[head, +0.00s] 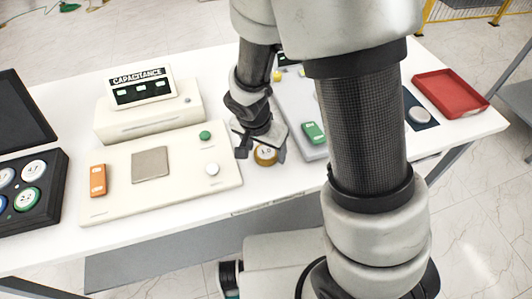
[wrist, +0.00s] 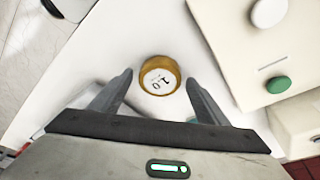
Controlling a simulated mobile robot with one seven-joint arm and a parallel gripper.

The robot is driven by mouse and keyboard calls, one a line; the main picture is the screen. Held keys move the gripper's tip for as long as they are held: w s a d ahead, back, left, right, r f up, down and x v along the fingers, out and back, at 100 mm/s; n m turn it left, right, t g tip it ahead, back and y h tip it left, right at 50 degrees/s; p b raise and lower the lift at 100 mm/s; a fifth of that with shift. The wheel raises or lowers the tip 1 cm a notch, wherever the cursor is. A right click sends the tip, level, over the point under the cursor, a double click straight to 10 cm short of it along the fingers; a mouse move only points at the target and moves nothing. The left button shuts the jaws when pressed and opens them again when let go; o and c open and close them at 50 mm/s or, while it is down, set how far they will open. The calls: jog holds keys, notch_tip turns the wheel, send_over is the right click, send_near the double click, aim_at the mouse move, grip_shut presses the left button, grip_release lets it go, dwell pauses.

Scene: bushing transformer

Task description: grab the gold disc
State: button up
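The gold disc (head: 265,155) lies on the white table between the cream panel and the grey box. It has a gold rim and a white face with dark print. In the wrist view the gold disc (wrist: 160,75) sits just ahead of and between my two fingertips, with gaps on both sides. My gripper (head: 260,145) is open and points down at the disc in the head view. In the wrist view my gripper (wrist: 158,82) shows its fingers apart and empty. I cannot tell its exact height above the table.
The cream panel (head: 120,208) with green and white knobs stands close left of the disc. The grey box (head: 300,100) with a green switch is close right. A capacitance meter (head: 150,118), a black case of discs (head: 62,205) and a red tray (head: 450,90) are farther off.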

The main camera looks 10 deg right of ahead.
jog(key=c, duration=1.1)
jog(key=shift+r, duration=0.15)
